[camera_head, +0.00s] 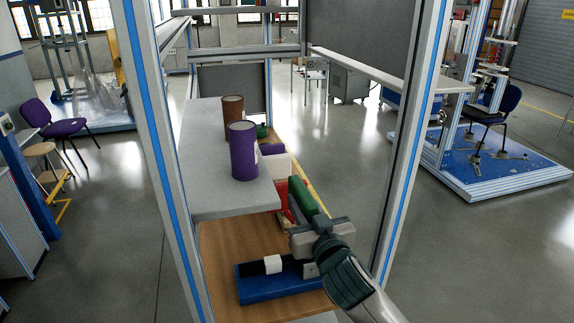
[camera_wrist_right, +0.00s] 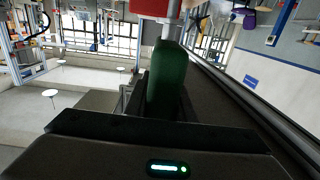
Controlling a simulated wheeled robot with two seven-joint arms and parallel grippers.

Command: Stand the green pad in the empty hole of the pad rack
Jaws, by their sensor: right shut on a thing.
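My right gripper (camera_head: 304,222) reaches in from the lower right and is shut on the green pad (camera_head: 303,196). The green pad stands up out of the jaws, tilted in the head view. In the right wrist view the green pad (camera_wrist_right: 170,75) rises from between the dark fingers. A blue rack-like base (camera_head: 282,289) lies on the wooden board in front of the gripper, with a black piece (camera_head: 250,268) and a white piece (camera_head: 273,264) on it. The gripper and wrist cover its right part, and I cannot make out an empty hole. My left gripper is not in view.
A grey shelf (camera_head: 222,196) beside the gripper carries a purple can (camera_head: 243,152) and a brown can (camera_head: 232,110). Red items (camera_head: 282,196) sit behind the green pad. Frame posts (camera_head: 406,150) stand on both sides. The wooden board (camera_head: 222,240) is bare at its left.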

